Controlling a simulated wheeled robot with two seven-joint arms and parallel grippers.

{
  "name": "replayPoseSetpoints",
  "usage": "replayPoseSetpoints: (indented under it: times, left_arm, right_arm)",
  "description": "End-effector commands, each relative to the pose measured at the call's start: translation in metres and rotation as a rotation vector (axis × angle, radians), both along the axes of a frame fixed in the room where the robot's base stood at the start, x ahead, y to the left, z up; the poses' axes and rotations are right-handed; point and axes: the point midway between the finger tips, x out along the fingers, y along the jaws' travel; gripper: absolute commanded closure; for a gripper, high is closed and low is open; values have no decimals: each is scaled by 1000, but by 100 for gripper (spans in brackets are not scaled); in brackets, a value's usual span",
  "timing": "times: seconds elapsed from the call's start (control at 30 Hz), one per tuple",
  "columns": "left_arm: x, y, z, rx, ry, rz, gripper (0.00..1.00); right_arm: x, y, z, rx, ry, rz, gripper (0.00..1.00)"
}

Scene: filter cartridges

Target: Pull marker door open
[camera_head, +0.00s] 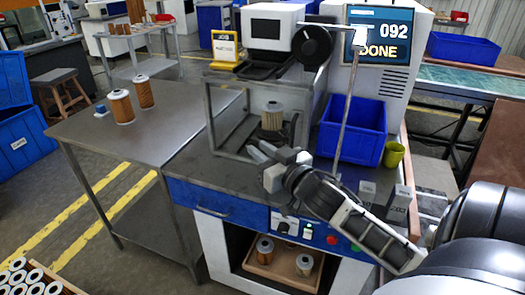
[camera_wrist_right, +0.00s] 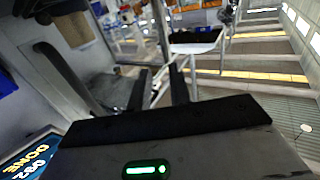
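The marker (camera_head: 370,75) has a screen reading "092 DONE". At its left stands a see-through, metal-framed enclosure (camera_head: 208,105) with a filter cartridge (camera_head: 272,117) upright inside. I cannot tell the door's clear panel from the rest of the frame, nor how far it stands open. My right gripper (camera_head: 256,151) is at the lower front of this enclosure, above the bench. In the right wrist view its two dark fingers (camera_wrist_right: 157,88) are apart with nothing seen between them. A dark bar (camera_wrist_right: 66,78) is to their left there. Contact with the door cannot be told. My left gripper is not in view.
A blue bin (camera_head: 352,130) and a yellow-green cup (camera_head: 394,154) stand right of the enclosure. Two cartridges stand on the metal table (camera_head: 165,125) at left, which is otherwise mostly clear. A tray (camera_head: 278,272) with cartridges sits below.

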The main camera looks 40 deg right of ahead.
Motion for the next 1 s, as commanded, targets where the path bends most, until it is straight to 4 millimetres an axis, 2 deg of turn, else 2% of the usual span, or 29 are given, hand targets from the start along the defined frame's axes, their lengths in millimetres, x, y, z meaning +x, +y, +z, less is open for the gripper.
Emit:
replayPoseSetpoints:
  times: [0.23,0.37,0.47,0.8,1.0]
  left_arm:
    - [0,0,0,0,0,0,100]
    - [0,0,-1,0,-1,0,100]
    - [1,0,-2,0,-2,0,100]
    - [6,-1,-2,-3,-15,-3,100]
    - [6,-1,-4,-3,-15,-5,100]
  right_arm:
    - [-1,0,0,0,0,0,80]
    - [-9,1,-2,1,3,0,80]
    - [-25,2,-2,2,3,0,80]
    - [-103,8,-3,1,6,-2,80]
    - [-139,11,-2,1,5,-3,80]
